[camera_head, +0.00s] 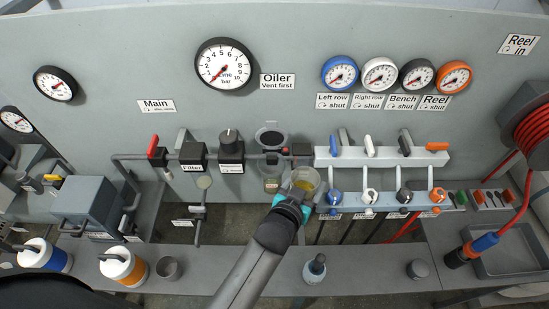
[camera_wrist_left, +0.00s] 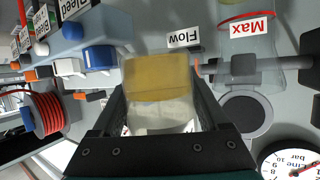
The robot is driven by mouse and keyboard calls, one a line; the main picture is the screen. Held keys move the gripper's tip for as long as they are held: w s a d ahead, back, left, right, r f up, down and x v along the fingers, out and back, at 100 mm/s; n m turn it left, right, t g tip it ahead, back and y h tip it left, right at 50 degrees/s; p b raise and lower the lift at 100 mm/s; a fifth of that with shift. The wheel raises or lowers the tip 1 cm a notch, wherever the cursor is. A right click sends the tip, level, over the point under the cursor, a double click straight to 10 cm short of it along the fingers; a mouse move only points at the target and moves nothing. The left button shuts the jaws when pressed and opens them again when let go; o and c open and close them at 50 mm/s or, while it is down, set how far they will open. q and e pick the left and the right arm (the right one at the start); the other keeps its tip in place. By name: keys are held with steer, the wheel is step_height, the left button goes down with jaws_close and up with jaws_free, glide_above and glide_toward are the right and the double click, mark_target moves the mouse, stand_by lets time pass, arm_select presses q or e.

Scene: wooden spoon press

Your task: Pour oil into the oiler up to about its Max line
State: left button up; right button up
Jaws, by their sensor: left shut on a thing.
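My left gripper (camera_head: 293,205) is shut on a clear cup (camera_head: 310,175) with yellow oil in it. In the left wrist view, which is upside down, the cup (camera_wrist_left: 160,115) sits between the fingers and the oil (camera_wrist_left: 158,78) fills its lower part. The oiler's clear bowl (camera_head: 271,180) is just left of the cup in the head view. In the left wrist view the bowl (camera_wrist_left: 262,70) bears a red Max label (camera_wrist_left: 248,28), with a little yellow near the picture's top edge. I see no oil stream. My right gripper is not in view.
A row of coloured valves (camera_head: 370,199) stands right of the cup. A bench (camera_head: 215,270) below carries an oil can (camera_head: 316,269) and two white-topped containers (camera_head: 123,266).

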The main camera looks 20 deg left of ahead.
mark_target(305, 171)
arm_select(q)
steer(key=shift+r, duration=0.1)
steer(key=shift+a+r+p, duration=0.1)
steer(key=shift+r+p, duration=0.35)
steer(key=shift+p, duration=0.1)
steer(key=r+p, duration=0.2)
steer(key=r+n+h+p, duration=0.1)
steer(key=p, duration=0.1)
steer(key=shift+w+a+r+g, duration=0.25)
steer(key=shift+a+g, duration=0.05)
steer(key=shift+a, duration=0.05)
steer(key=shift+w+a+r+n+g+h+b, duration=0.2)
steer(key=shift+a+r+n+g+h+b, duration=0.25)
steer(key=shift+n+h+b, duration=0.45)
steer(key=shift+w+a+r+n+g+h+b, duration=0.2)
steer(key=shift+r+n+g+h+b, duration=0.3)
steer(key=shift+n, duration=0.6)
steer(key=shift+w+a+r+n+g+h+b, duration=0.15)
steer(key=shift+a+r+n+g+h+b, duration=0.35)
steer(key=shift+n+h+b, duration=0.45)
steer(key=shift+d+f, duration=0.15)
